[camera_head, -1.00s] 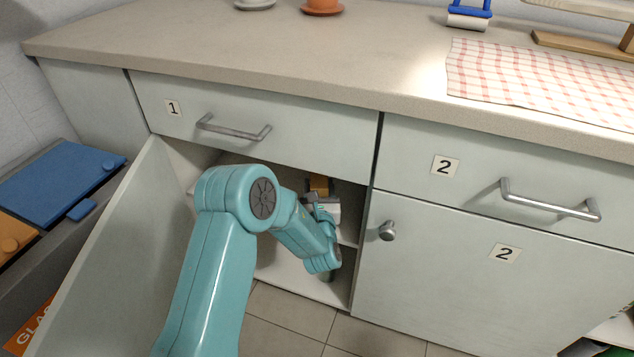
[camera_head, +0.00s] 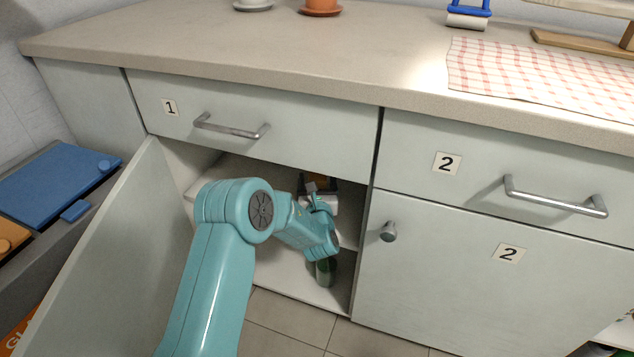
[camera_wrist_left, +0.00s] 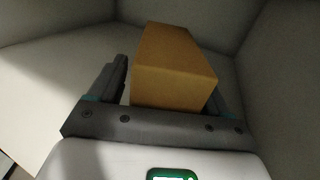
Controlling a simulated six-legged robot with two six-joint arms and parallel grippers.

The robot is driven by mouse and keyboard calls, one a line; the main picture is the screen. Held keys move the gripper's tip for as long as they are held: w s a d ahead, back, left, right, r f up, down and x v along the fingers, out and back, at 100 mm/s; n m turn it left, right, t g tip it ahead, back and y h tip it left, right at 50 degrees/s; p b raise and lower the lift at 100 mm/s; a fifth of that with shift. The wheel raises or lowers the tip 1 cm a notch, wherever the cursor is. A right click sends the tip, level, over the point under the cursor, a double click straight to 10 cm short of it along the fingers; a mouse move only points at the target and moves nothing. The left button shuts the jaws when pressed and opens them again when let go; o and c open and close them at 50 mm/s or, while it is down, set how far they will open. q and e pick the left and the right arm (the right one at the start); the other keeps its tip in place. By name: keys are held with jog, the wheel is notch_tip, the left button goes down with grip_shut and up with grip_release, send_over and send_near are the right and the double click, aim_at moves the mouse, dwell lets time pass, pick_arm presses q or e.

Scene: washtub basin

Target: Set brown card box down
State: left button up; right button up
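The brown card box (camera_wrist_left: 174,72) stands on a pale surface inside the cupboard, between the two dark fingers of my left gripper (camera_wrist_left: 168,78) in the left wrist view. A narrow pale gap shows between the left finger and the box; the right finger is partly hidden by the box. The fingers look spread. In the head view my left gripper (camera_head: 319,193) reaches into the open cupboard under drawer 1, at shelf height, and only a little of the box (camera_head: 323,181) shows. My right gripper is out of view.
The cupboard door (camera_head: 115,250) hangs open on the left. The drawer 1 front (camera_head: 270,115) is just above my arm, and the closed door 2 (camera_head: 480,270) is to the right. A green bottle-like thing (camera_head: 326,270) stands below the shelf. Pale walls are close around the box.

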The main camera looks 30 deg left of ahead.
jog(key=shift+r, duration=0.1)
pick_arm(q)
jog(key=shift+r, duration=0.2)
jog(key=p+v, duration=0.2)
jog(key=v, duration=1)
jog(key=shift+p, duration=0.4)
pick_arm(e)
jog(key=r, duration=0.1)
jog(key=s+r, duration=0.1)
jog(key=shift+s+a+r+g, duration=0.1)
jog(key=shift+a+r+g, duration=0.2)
pick_arm(q)
jog(key=shift+f, duration=0.1)
